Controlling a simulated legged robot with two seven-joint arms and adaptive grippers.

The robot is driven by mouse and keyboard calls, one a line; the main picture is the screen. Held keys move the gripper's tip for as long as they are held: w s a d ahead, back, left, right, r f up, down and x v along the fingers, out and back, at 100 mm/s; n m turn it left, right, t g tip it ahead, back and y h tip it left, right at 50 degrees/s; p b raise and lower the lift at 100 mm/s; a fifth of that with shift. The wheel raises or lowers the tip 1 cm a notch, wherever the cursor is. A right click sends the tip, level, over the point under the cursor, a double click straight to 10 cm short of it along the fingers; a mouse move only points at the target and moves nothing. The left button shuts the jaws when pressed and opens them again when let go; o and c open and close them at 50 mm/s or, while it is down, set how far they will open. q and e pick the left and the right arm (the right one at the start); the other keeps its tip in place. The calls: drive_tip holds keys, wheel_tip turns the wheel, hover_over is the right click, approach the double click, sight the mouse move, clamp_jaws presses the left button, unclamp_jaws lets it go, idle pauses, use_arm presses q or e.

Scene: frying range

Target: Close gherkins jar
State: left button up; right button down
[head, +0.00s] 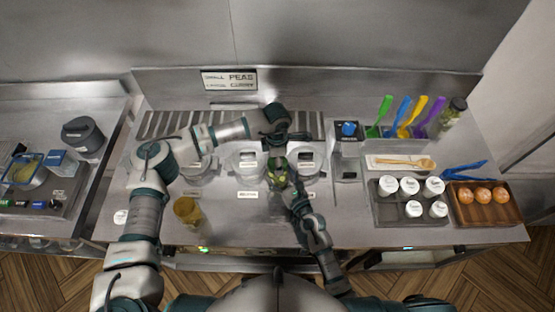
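A jar with yellow-green contents (278,180), which looks like the gherkins jar, is near the middle of the counter. My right gripper (279,166) is at the jar, its arm coming up from below; its fingers overlap the jar and I cannot tell if they grip it. My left gripper (273,141) is just behind the jar, above the back of the counter, with its fingers pointing toward it. Its fingers are dark and small here, so I cannot tell if they are open or hold a lid. The jar's top is largely hidden by the grippers.
An amber cup (187,212) is at front left.

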use_arm(q)
drive_tip(key=m, duration=0.5)
drive_tip(key=shift+w, duration=0.1)
use_arm(e)
drive_tip(key=shift+s+a, duration=0.1)
drive_tip(key=shift+a, duration=0.05)
use_arm(q)
drive_tip(key=m, duration=0.6)
drive_tip(key=shift+m, duration=0.4)
drive_tip(key=o, duration=1.3)
drive_tip(key=shift+o, duration=0.2)
wheel_tip(320, 180, up, 12)
drive_tip(key=shift+a, duration=0.2)
drive_tip(key=shift+w+f, duration=0.1)
use_arm(e)
unclamp_jaws()
